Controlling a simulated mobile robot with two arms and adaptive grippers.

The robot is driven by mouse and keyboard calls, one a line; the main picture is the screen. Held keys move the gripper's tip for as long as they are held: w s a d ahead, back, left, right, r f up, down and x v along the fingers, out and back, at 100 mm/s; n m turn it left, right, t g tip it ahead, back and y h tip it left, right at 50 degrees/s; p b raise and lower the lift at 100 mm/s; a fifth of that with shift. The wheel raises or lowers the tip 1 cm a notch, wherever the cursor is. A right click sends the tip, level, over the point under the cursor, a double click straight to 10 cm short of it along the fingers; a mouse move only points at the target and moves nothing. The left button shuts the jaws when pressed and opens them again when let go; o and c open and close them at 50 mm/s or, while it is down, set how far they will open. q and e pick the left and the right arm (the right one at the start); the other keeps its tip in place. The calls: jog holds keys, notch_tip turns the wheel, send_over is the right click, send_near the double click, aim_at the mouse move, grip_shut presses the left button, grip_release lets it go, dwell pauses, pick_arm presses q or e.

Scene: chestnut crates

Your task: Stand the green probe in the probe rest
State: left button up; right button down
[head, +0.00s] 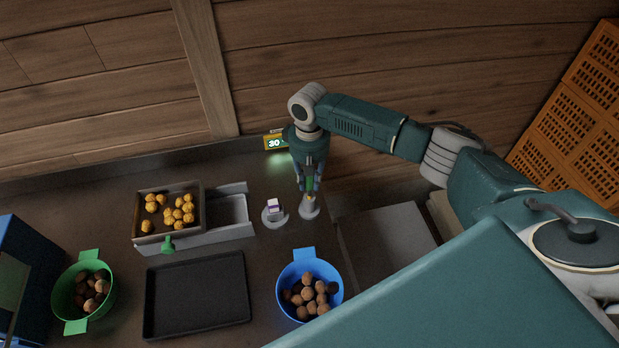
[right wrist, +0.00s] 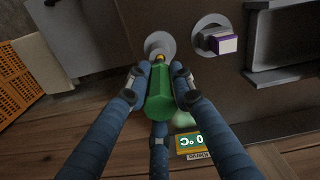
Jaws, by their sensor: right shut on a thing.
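My right gripper (head: 310,188) points down and is shut on the green probe (head: 309,182). In the right wrist view the fingers (right wrist: 160,84) close on both sides of the thick green handle (right wrist: 159,102). The probe's orange-yellow tip end points at a round grey rest (head: 309,210), which also shows in the right wrist view (right wrist: 160,42). The probe is over this rest; I cannot tell whether its tip is inside. A second round rest (head: 274,220) beside it holds a purple and white block-like piece (head: 273,205). My left gripper is out of view.
A lit display (head: 275,142) stands behind the gripper. A blue colander (head: 338,280) and a green colander (head: 58,292) hold brown chestnuts. A pan (head: 138,212) of golden chestnuts rests on a grey tray (head: 240,188). A black tray (head: 197,295) is empty. Orange crates (head: 585,110) stand right.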

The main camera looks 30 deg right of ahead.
aim_at(309, 191)
jog(key=shift+f+b, duration=1.25)
jog(key=shift+f, duration=1.4)
jog(key=c, duration=1.4)
grip_release()
jog(key=shift+r, duration=0.1)
notch_tip(309, 191, up, 12)
jog(key=shift+f, duration=0.1)
